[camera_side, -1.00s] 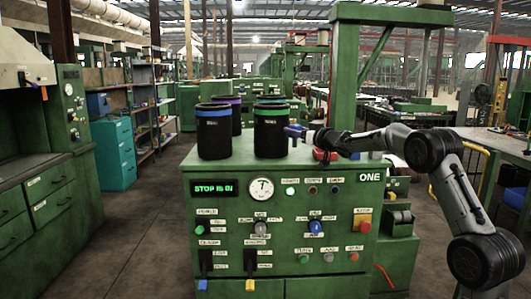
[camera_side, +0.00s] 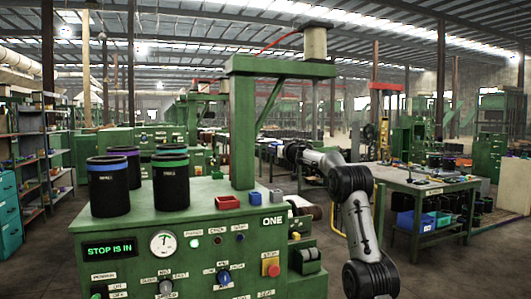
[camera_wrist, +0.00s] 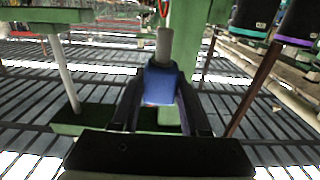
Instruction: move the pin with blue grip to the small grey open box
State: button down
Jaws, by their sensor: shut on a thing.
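My gripper (camera_wrist: 160,100) is shut on the pin with blue grip (camera_wrist: 160,83) in the wrist view. The pin's grey shaft (camera_wrist: 164,45) points away from the jaws. In the side view my dark wrist shows behind and above the right end of the green machine; the fingertips and pin cannot be made out there. The small grey open box (camera_side: 276,196) sits on the machine's top at its right end, apart from my gripper.
A blue box (camera_side: 255,199) and a red box (camera_side: 228,202) stand left of the grey box. Several black sleeves with coloured bands, one blue-banded (camera_side: 109,190), stand on the left of the green machine top (camera_side: 200,212). A workbench (camera_side: 425,186) stands to the right.

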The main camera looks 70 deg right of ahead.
aim_at(276, 196)
jog(key=shift+f, duration=6.7)
jog(key=shift+c, duration=1.7)
grip_release()
